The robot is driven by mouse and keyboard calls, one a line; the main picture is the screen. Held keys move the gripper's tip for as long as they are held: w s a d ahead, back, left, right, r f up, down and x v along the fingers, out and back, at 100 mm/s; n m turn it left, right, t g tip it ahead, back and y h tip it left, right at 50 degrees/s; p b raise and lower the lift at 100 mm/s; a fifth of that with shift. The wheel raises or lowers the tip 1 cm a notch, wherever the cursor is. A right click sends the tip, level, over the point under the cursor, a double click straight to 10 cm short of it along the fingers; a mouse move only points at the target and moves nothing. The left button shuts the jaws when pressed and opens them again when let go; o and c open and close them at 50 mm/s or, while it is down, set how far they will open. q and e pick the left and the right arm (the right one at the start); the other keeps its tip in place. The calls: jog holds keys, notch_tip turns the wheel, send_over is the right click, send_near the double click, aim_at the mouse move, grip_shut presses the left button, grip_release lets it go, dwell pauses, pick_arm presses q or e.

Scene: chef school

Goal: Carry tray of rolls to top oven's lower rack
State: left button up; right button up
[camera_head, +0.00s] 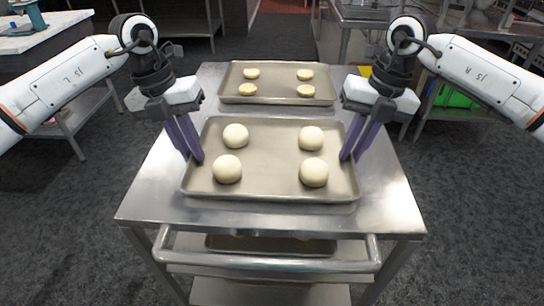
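The near metal tray (270,187) lies flat on the steel cart top and carries pale round dough rolls: two on the left, such as the front-left roll (227,169), and two on the right, such as the front-right roll (314,172). My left gripper (193,159) points down at the tray's left rim, its purple fingertips at the edge. My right gripper (350,158) is placed likewise at the right rim. The finger pairs look close together, but I cannot tell whether they clamp the rims. No oven is recognisable in view.
A second tray (277,98) with flatter rolls sits behind on the same cart (150,205). The cart's front handle (270,261) and lower shelves, one bearing another tray (270,246), are nearest. Tables stand left and right, with dark carpet between.

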pick_arm(q)
jog(key=shift+c, duration=0.2)
pick_arm(e)
jog(key=shift+c, duration=0.2)
pick_arm(q)
grip_shut()
pick_arm(e)
grip_shut()
pick_arm(q)
jog(key=shift+r, duration=0.1)
pick_arm(e)
jog(key=shift+r, duration=0.1)
